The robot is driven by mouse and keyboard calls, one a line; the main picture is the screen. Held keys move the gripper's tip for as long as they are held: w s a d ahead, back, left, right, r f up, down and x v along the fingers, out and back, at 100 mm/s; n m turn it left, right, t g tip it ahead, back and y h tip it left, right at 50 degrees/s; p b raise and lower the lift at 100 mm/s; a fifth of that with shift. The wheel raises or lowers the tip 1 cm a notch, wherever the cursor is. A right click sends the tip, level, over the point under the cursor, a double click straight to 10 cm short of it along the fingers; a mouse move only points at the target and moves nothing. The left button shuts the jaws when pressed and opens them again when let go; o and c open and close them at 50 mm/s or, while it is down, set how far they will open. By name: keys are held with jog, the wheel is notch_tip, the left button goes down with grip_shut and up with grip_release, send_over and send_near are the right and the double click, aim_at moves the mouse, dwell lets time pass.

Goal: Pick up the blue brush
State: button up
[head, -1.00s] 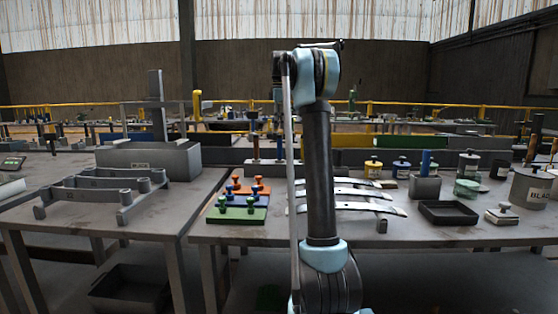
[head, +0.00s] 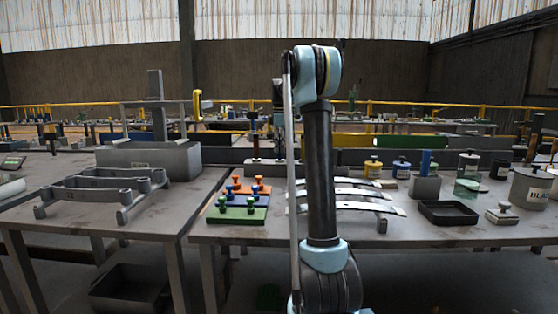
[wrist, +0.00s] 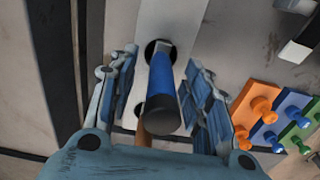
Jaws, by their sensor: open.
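The blue brush (wrist: 161,78) stands with its handle up in a round hole of a pale grey rack (wrist: 168,22) in the wrist view. Its dark end faces the camera. My gripper (wrist: 161,65) is open, with one finger on each side of the blue handle. I cannot tell whether either finger touches it. A brown handle (wrist: 150,122) stands close by, partly behind the brush's dark end. In the head view, my arm hides much of the gripper, and the bristles are out of sight.
A block with orange, blue and green pegs (head: 240,202) sits in front of the rack; it also shows in the wrist view. Curved metal spring leaves (head: 350,206) lie to the right. A grey holder with another blue handle (head: 425,163), a black tray (head: 448,213) and several tins stand further right.

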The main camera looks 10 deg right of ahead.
jog(key=shift+f, duration=0.15)
grip_shut()
jog(key=shift+a, duration=0.1)
